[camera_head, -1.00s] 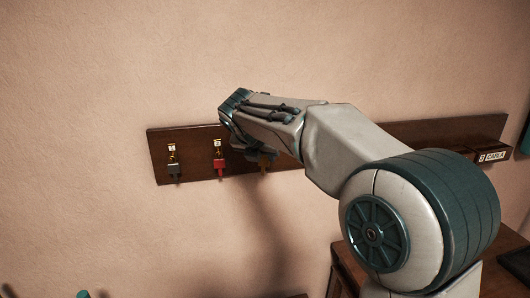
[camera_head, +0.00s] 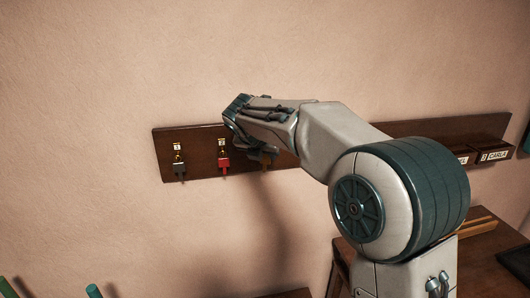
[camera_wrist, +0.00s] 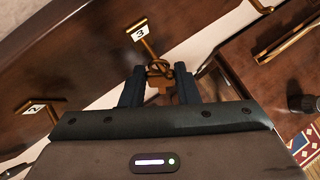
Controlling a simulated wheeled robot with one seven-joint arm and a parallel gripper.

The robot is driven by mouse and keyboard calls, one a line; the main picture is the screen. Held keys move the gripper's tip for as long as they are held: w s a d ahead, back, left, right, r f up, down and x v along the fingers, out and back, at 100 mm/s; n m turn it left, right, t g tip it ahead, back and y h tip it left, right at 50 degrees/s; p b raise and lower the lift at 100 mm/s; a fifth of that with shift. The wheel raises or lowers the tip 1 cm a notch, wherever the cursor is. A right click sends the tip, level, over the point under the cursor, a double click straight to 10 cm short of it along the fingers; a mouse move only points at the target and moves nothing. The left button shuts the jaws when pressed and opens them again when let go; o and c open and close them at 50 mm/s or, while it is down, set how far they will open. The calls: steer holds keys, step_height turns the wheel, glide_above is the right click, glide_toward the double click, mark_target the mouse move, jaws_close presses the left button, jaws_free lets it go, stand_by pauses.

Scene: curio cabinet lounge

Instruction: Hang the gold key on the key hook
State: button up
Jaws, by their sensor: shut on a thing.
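My gripper (camera_wrist: 159,84) is shut on the gold key (camera_wrist: 158,84), which sits between its two dark fingers in the wrist view. The key's ring end is at the lower end of the gold hook marked 3 (camera_wrist: 149,47). I cannot tell whether the ring is around the hook or only beside it. In the head view the gold key (camera_head: 266,158) shows partly below my wrist, in front of the dark wooden key board (camera_head: 200,176). My fingers and hook 3 are mostly hidden there by my own arm.
A black key (camera_head: 180,168) hangs at hook 1 and a red key (camera_head: 223,163) at hook 2, left of my gripper. Hook 2 (camera_wrist: 49,110) also shows in the wrist view. A shelf with name labels (camera_head: 494,155) and a wooden desk (camera_head: 480,232) are at right.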

steer(key=o, duration=1.1)
steer(key=shift+o, duration=0.2)
steer(key=v, duration=1.4)
steer(key=s+d+f+m+g, duration=0.2)
steer(key=s+d+f+m, duration=0.35)
steer(key=d+m, duration=0.25)
steer(key=s+d+f+m+g, duration=0.1)
steer(key=s+d+f+m, duration=0.5)
steer(key=m, duration=0.3)
steer(key=s+d+f+m+g+y, duration=0.1)
steer(key=s+d+f+m, duration=0.3)
steer(key=s+m, duration=0.3)
steer(key=s+d+f+m+g+y, duration=0.1)
steer(key=s+d+f+m, duration=0.2)
steer(key=s+f+m, duration=0.3)
steer(key=s+m, duration=0.1)
steer(key=m, duration=0.2)
steer(key=shift+s+d+f, duration=0.2)
steer(key=shift+d+f, duration=0.1)
steer(key=shift+d, duration=0.05)
